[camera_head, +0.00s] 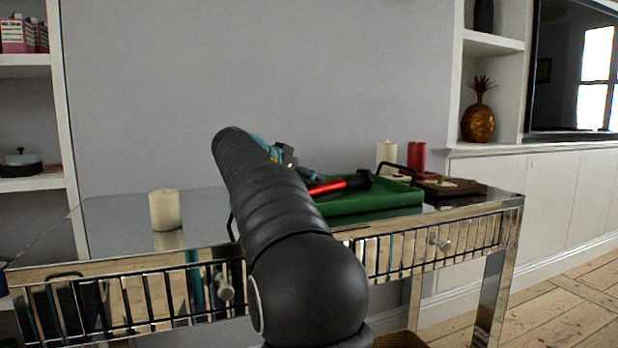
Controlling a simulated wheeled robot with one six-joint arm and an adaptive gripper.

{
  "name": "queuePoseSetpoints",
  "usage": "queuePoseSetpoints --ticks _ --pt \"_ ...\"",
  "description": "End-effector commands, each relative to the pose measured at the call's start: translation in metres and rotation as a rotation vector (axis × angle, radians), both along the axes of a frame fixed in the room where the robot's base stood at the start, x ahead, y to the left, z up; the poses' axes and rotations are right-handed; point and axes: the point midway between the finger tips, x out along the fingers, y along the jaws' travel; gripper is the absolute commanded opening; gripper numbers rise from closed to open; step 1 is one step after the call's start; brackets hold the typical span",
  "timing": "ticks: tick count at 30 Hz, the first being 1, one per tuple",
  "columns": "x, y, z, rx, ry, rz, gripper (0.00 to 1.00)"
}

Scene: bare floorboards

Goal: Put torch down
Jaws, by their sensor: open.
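The torch (341,186), red with a black head at its right end, shows over the green tray (380,203). It appears to lie in the tray, but the tray's floor is hidden from this low angle. My gripper (290,160) is open just left of the torch. It is small in the picture and partly hidden behind my black arm. I cannot tell whether a finger still touches the torch's left end.
The tray has black handles and stands on a mirrored console table (100,225). A cream candle (165,210) stands at left. Another cream candle (387,156), red candles (418,158) and a dark wooden tray (455,188) stand at right. The table's left part is mostly clear.

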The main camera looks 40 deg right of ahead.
Motion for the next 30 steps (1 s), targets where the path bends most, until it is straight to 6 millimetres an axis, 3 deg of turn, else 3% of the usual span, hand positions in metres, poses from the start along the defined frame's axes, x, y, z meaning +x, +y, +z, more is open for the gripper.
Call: queuePoseSetpoints --ticks 5,21,30 --pt "0.0 0.003 0.004 0.0 0.0 0.001 0.42" --pt "-0.013 0.091 0.042 0.0 -0.002 0.002 0.42" --pt "-0.017 0.109 0.049 0.0 0.0 0.0 0.42"
